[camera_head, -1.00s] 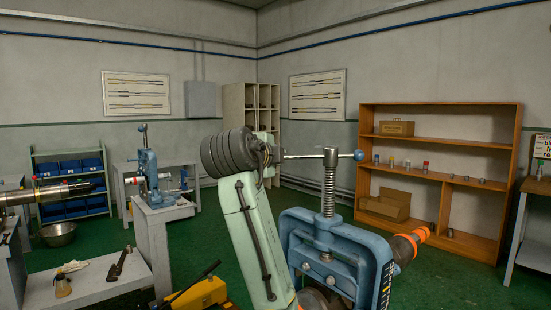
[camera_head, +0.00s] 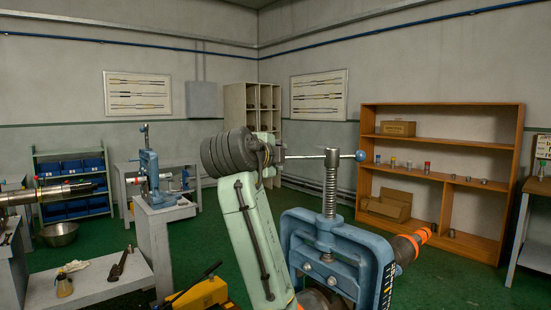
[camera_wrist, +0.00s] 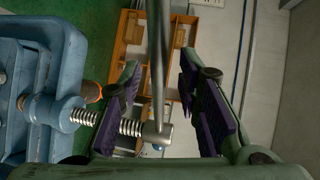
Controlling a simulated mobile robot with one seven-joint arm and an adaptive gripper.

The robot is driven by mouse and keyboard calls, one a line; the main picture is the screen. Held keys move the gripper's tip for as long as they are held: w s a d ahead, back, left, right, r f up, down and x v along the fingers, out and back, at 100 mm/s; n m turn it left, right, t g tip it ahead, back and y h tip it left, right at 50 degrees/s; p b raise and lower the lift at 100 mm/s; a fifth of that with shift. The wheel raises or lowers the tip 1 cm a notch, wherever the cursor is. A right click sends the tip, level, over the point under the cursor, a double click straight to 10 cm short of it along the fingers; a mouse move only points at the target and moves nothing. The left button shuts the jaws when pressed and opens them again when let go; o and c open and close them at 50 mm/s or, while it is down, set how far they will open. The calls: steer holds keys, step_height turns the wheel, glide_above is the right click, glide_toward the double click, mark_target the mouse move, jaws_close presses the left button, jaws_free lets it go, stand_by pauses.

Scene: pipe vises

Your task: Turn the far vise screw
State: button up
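A large blue vise (camera_head: 368,250) stands in the right foreground. Its upright threaded screw (camera_head: 330,195) carries a steel cross handle (camera_head: 305,156) with a blue ball on its right end. My gripper (camera_head: 279,153) is at the handle's left end. In the wrist view my gripper (camera_wrist: 163,108) is open, its purple-padded fingers on either side of the steel handle (camera_wrist: 157,60), with gaps showing. The blue vise body (camera_wrist: 45,70) and screw (camera_wrist: 130,126) show there too. A smaller blue vise (camera_head: 150,175) stands farther back at left on a grey stand.
An orange-banded pipe (camera_head: 408,246) sticks out right of the near vise. A yellow tool (camera_head: 203,294) lies low beside my arm. A wooden shelf (camera_head: 440,145) stands at the back right. Green floor lies open between.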

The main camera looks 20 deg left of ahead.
steer(key=s+r, duration=0.2)
steer(key=s, duration=0.9)
steer(key=shift+s, duration=0.4)
steer(key=shift+r, duration=0.1)
